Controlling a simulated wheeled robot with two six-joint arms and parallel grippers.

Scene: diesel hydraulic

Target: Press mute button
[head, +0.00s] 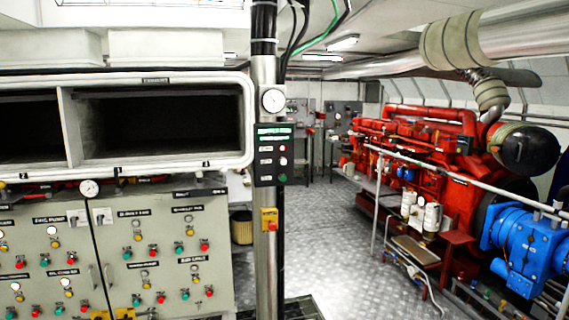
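A dark control box (274,155) is fixed to the vertical metal pole in the middle of the view. It has a green-lit display (273,134) at the top. The labels are too small to read, so I cannot tell which button is mute. Neither of my grippers is in view, and nothing covers the box.
A grey cabinet (219,270) with many coloured buttons stands at left, below a white-framed open compartment (246,120). The pole (265,275) carries a gauge (273,100) and a yellow box (269,219). A red engine (440,185) and blue pump (530,245) are at right. Metal floor (330,235) is clear between.

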